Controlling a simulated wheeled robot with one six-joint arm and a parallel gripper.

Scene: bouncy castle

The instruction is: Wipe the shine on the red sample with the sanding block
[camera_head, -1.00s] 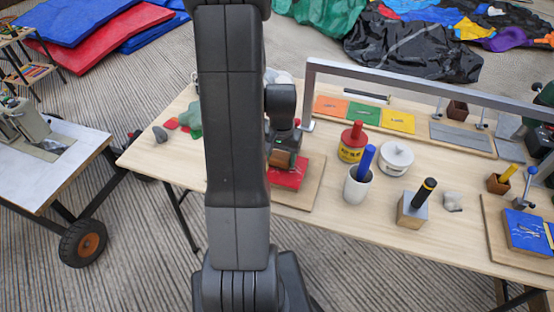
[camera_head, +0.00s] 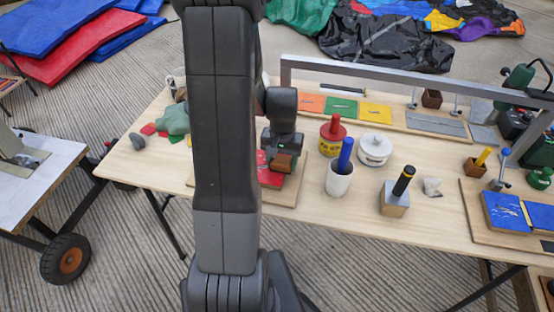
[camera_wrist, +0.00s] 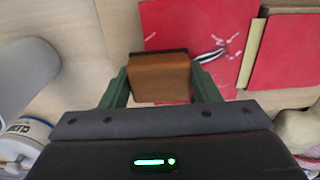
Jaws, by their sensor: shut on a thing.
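My gripper (camera_wrist: 161,82) is shut on the brown sanding block (camera_wrist: 160,72), which sits between its two green fingers. The red sample (camera_wrist: 190,22) lies flat on a board on the table. In the wrist view the block overlaps the sample's near edge; I cannot tell whether it touches. A white and dark shine streak (camera_wrist: 221,48) shows on the sample, up and right of the block. In the head view the block (camera_head: 284,161) is at the right part of the red sample (camera_head: 269,178), and my arm hides the left part.
A white cup with a blue handle (camera_head: 339,181) stands right of the sample, with a red-lidded tin (camera_head: 332,136) behind. A metal block with a black handle (camera_head: 394,198) is farther right. A second red panel (camera_wrist: 287,50) lies beside the sample. A metal rail (camera_head: 410,81) spans the back.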

